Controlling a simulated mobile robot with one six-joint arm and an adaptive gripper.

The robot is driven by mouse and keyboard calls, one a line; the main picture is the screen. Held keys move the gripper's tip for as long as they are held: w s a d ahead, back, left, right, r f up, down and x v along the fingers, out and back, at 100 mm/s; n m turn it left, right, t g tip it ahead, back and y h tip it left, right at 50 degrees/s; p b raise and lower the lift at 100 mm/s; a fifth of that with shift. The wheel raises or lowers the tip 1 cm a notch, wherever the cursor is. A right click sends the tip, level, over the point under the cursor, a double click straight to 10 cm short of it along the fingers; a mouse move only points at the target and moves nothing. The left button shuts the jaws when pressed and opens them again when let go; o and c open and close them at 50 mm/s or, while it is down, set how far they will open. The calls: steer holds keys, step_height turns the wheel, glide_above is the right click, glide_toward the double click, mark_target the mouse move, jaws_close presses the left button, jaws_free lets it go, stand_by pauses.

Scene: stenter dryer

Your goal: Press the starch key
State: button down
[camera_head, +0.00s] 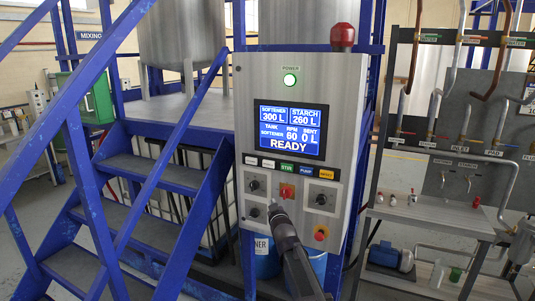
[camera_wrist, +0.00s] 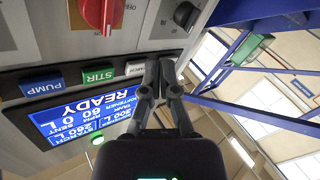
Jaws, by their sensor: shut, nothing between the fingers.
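The control panel (camera_head: 245,110) is a grey upright box with a lit screen (camera_head: 290,130) reading READY, SOFTENER 300 L and STARCH 260 L. Under the screen is a row of keys. The pale starch key (camera_head: 268,163) is left of the green STIR key (camera_head: 287,167). In the wrist view, the starch key (camera_wrist: 135,69) is partly hidden by my fingers. My gripper (camera_head: 274,208) is shut and empty, below the red switch in the head view. In the wrist view, my fingertips (camera_wrist: 163,63) appear beside the starch key; I cannot tell whether they touch the panel.
A red rotary switch (camera_head: 286,191) and black knobs (camera_head: 321,199) stick out below the keys. A red button (camera_head: 321,233) is lower right. Blue stairs with a railing (camera_head: 100,150) stand at left. A pipe rack with a bench (camera_head: 430,213) is at right.

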mark_target(263, 162)
steer(key=a+r+n+t+y+p, duration=0.2)
steer(key=a+r, duration=0.4)
steer(key=r, duration=0.4)
steer(key=shift+w+a+n+y+p, duration=0.4)
steer(key=shift+y+p, duration=0.2)
steer(key=shift+y, duration=0.2)
steer(key=shift+w+d, duration=0.1)
steer(key=shift+w+d, duration=0.55)
steer(key=shift+w, duration=0.8)
steer(key=shift+w+d, duration=0.5)
steer(key=shift+w, duration=0.9)
steer(key=shift+w+d, duration=0.55)
steer(key=shift+w, duration=0.8)
steer(key=shift+w, duration=0.15)
steer(key=shift+w+d, duration=0.1)
steer(key=shift+w, duration=0.15)
